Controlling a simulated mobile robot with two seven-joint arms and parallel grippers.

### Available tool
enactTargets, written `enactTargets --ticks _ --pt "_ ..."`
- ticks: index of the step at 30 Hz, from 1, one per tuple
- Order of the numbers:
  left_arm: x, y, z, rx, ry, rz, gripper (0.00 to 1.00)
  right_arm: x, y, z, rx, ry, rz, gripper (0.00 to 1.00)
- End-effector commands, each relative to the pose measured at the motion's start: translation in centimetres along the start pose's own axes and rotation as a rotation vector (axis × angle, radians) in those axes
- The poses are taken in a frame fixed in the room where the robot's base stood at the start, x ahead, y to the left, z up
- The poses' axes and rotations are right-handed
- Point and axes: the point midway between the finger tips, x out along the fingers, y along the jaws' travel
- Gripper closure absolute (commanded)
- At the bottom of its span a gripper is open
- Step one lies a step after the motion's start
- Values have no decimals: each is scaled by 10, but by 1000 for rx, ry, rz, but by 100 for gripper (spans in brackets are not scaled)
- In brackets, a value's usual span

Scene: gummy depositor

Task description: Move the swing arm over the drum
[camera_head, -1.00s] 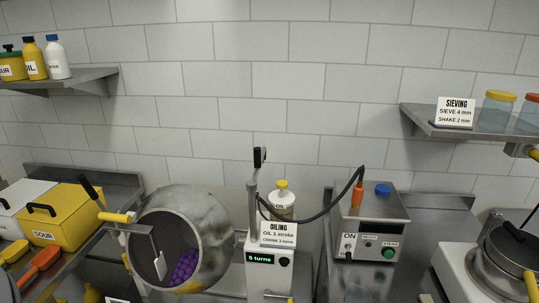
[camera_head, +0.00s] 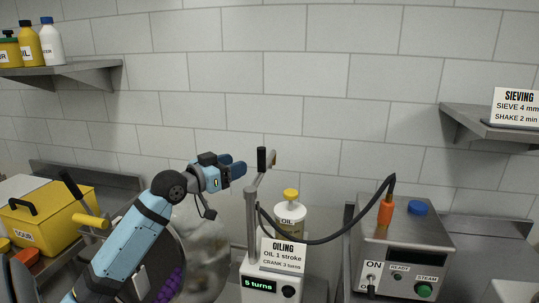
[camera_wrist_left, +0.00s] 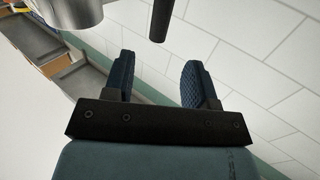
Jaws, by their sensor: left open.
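The swing arm (camera_head: 252,215) is a grey upright post on the oiling unit, with a short top piece and a black upright handle (camera_head: 262,160). The round metal drum (camera_head: 205,252) stands left of it, partly hidden behind my left arm, with purple gummies (camera_head: 168,284) in its mouth. My left gripper (camera_head: 240,166) is open, just left of the black handle, its fingers pointing toward it. In the left wrist view, the fingers (camera_wrist_left: 160,75) are apart with nothing between them, and the dark handle (camera_wrist_left: 161,18) lies beyond their tips. My right gripper is out of view.
A black hose runs from the post to an orange fitting (camera_head: 386,212) on the steamer unit (camera_head: 430,230) at right. A yellow-capped bottle (camera_head: 289,215) stands behind the oiling sign (camera_head: 284,254). Shelves hang at upper left (camera_head: 70,73) and right (camera_head: 490,122).

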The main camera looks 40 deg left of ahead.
Motion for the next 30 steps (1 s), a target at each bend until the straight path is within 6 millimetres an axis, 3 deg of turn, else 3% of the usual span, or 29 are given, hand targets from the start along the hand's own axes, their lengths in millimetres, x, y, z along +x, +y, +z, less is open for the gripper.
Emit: enactTargets --ticks 9,15,21,30 --pt "66 0 -3 -2 2 0 48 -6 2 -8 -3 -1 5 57" --pt "100 0 -1 -2 0 0 48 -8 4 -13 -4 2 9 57" --pt "115 0 1 0 -1 0 48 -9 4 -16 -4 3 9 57" --pt "117 0 1 0 -2 0 48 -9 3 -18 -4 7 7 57"
